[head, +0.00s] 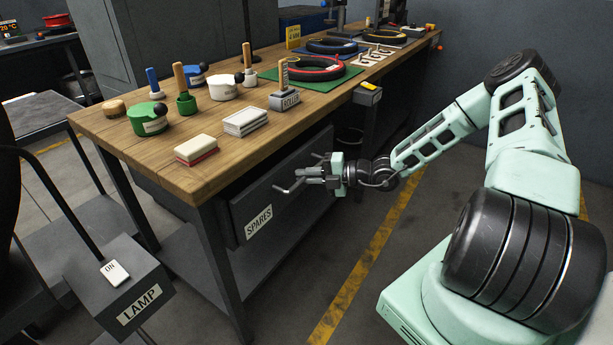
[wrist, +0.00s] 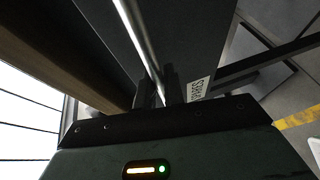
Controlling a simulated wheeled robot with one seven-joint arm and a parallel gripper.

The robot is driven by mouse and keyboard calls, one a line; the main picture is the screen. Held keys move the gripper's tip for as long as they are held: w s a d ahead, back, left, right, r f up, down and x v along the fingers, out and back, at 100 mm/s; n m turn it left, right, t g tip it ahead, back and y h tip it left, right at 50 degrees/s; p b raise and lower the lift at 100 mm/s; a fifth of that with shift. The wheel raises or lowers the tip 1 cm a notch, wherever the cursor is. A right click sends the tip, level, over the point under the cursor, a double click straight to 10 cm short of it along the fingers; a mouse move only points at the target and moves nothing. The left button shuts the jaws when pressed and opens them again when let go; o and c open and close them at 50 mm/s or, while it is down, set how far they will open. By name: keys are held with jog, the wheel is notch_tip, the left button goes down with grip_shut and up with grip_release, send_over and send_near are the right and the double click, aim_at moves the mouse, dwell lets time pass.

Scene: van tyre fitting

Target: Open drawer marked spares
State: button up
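The drawer marked SPARES (head: 285,198) is a dark grey front under the workbench, with a white label at its lower left. In the head view I cannot tell whether it stands out from its housing. Its metal bar handle (wrist: 138,35) shows clearly in the wrist view, running down between my fingers. My gripper (head: 312,174) is at the drawer front, with its fingers close together around the bar; in the wrist view the fingers (wrist: 160,88) appear shut on it. The label also shows in the wrist view (wrist: 197,89), right of the fingers. The drawer's inside is hidden.
The wooden workbench (head: 160,172) overhangs the drawer and carries pots, blocks, mats and rings. A box marked LAMP (head: 118,285) stands at lower left. A small post (head: 368,97) stands at the bench's front edge. Open floor with a yellow line (head: 365,270) lies before the drawer.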

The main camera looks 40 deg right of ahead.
grip_shut()
jog(key=s+d+p, duration=0.3)
jog(key=s, duration=0.7)
jog(key=s+d+p, duration=0.3)
jog(key=s+d, duration=0.1)
jog(key=s, duration=0.6)
jog(key=s+d+p, duration=0.3)
jog(key=s+d, duration=0.1)
jog(key=s, duration=0.7)
jog(key=shift+p, duration=0.4)
jog(key=shift+d, duration=0.15)
jog(key=o, duration=0.7)
grip_release()
jog(key=b+v, duration=0.2)
jog(key=v, duration=1.5)
jog(key=shift+s+d+r, duration=0.15)
